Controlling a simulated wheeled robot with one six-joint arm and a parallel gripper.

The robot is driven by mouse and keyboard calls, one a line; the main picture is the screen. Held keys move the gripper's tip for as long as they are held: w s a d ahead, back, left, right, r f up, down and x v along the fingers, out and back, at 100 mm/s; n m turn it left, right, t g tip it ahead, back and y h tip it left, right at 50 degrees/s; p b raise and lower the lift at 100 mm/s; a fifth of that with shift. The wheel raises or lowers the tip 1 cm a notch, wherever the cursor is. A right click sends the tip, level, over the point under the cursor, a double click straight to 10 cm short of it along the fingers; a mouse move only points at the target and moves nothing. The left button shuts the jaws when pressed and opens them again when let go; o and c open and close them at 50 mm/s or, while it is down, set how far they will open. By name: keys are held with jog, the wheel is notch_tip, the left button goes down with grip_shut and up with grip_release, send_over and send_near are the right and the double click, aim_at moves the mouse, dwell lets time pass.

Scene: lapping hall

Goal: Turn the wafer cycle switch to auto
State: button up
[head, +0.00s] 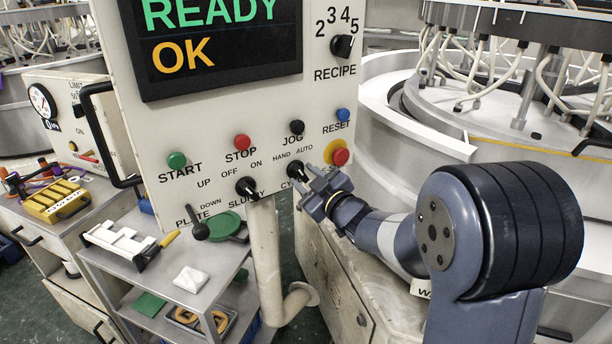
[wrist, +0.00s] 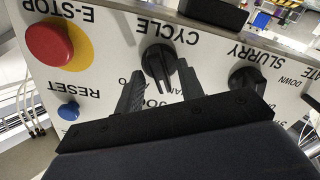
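The cycle switch (head: 296,171) is a black rotary knob low on the white control panel, under HAND and AUTO labels. In the wrist view, the picture is upside down and the cycle switch (wrist: 158,62) shows between my fingers, under the CYCLE lettering. Its grip bar runs roughly up and down there, its marked end seeming nearer HAND than AUTO. My gripper (head: 308,180) is at the panel, in front of the knob. In the wrist view my gripper (wrist: 160,75) is open, one finger on each side of the knob, with gaps visible. Contact cannot be told.
The red emergency stop (head: 340,156) on its yellow base is close right of the switch. The slurry switch (head: 247,188) is to the left. Jog (head: 297,127) and blue reset (head: 343,115) buttons are above. A pale pipe (head: 264,260) stands below the panel.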

jog(key=shift+c, duration=0.6)
grip_shut()
jog(key=shift+m, duration=0.3)
jog(key=m+p, duration=0.1)
jog(key=m, duration=0.4)
jog(key=shift+m, duration=0.3)
jog(key=m+p, duration=0.2)
jog(key=m, duration=0.3)
jog(key=shift+w+m, duration=0.1)
jog(key=shift+m, duration=0.2)
jog(key=shift+o, duration=0.6)
grip_release()
